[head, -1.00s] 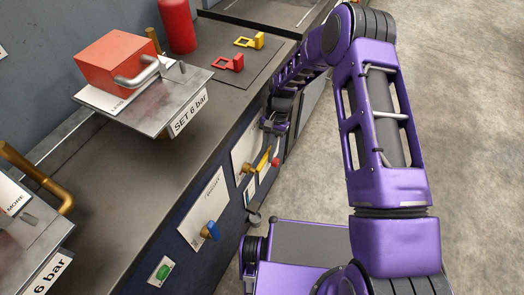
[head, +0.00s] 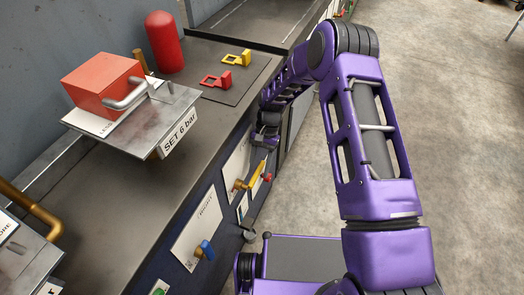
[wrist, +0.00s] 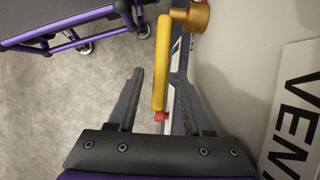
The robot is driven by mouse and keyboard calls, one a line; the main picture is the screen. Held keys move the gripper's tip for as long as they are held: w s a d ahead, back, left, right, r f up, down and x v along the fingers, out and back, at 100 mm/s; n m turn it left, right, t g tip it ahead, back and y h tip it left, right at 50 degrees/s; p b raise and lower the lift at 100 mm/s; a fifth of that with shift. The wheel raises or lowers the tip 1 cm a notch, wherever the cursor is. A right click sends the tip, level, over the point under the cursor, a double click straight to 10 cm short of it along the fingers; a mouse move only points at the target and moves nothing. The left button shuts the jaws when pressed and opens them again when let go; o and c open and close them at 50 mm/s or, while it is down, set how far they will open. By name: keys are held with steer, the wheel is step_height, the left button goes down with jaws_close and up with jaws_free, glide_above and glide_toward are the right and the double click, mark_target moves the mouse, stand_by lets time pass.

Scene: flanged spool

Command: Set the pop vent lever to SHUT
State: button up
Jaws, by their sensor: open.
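The yellow lever (head: 257,172) sits on a brass hub (head: 240,185) on a white plate on the bench's front. In the wrist view, the yellow lever (wrist: 161,65) runs from its brass hub (wrist: 190,16) down the picture, its lower end between my fingers. My gripper (wrist: 158,75) is open, with one finger on each side of the lever and visible gaps. In the head view, my gripper (head: 266,138) is small and partly hidden by my arm. Part of a label reading "VEN" (wrist: 299,120) shows at the right. I see no SHUT mark.
A blue-handled lever (head: 205,250) is on a nearer plate. A red knob (head: 267,177) is close to the yellow lever. On the bench top are a red block (head: 100,85), a red cylinder (head: 163,42), and red (head: 216,80) and yellow (head: 237,58) tags. Open floor lies right.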

steer(key=p+v, duration=0.2)
steer(key=v, duration=1.5)
steer(key=shift+s, duration=0.15)
